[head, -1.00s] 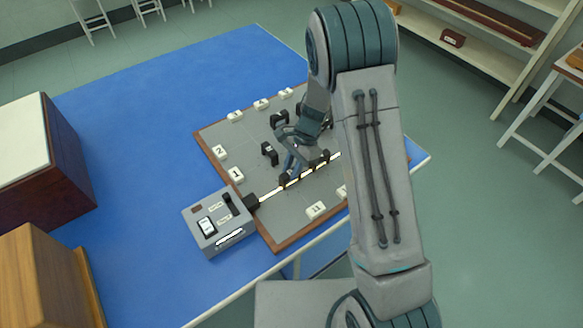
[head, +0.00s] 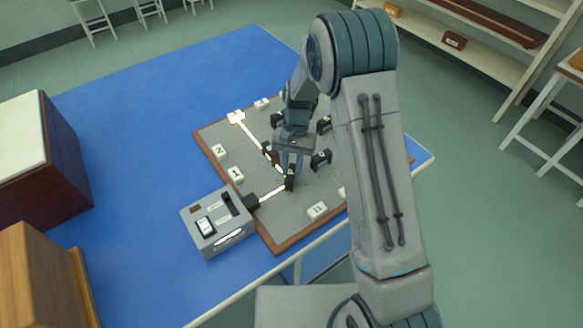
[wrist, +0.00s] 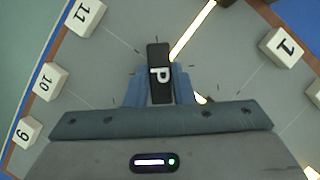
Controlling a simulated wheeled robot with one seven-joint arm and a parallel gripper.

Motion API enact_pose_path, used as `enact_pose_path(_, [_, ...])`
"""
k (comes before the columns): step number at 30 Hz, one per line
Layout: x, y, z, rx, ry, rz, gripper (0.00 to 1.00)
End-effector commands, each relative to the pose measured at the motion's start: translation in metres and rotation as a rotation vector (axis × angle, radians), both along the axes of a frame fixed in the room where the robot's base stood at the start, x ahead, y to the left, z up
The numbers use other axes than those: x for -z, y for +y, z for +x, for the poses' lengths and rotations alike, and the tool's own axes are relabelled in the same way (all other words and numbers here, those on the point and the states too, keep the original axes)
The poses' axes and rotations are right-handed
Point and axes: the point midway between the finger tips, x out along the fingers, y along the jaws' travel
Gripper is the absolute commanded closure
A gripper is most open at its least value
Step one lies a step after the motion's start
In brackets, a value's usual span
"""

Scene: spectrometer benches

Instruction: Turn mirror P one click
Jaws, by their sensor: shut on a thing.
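Mirror P (wrist: 158,60) is a small black upright block with a white P on top, seen at the middle of the wrist view. In the head view it is the dark block (head: 290,180) where the beam from the lamp box arrives. My gripper (wrist: 158,92) is shut on it, one blue finger on each side. In the head view my gripper (head: 291,162) reaches down onto it. The light beam (head: 270,194) meets mirror P and leaves toward the back left, past another dark block (head: 267,149), to a white numbered block (head: 236,117).
The lamp box (head: 217,222) stands at the board's front left. Other dark mirror blocks (head: 321,159) stand close around my gripper. White numbered blocks such as 1 (wrist: 283,47) and 11 (wrist: 85,17) ring the grey board (head: 300,220).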

Motion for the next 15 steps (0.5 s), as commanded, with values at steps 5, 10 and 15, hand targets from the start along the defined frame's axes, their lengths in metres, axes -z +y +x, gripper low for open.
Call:
enact_pose_path(5, [-0.0005, 0.0007, 0.0003, -0.048, -0.001, 0.001, 1.00])
enact_pose_path(10, [-0.0009, 0.0009, 0.0003, -0.063, 0.000, 0.001, 1.00])
enact_pose_path(15, [-0.0010, 0.0010, 0.0002, -0.065, 0.000, 0.001, 1.00])
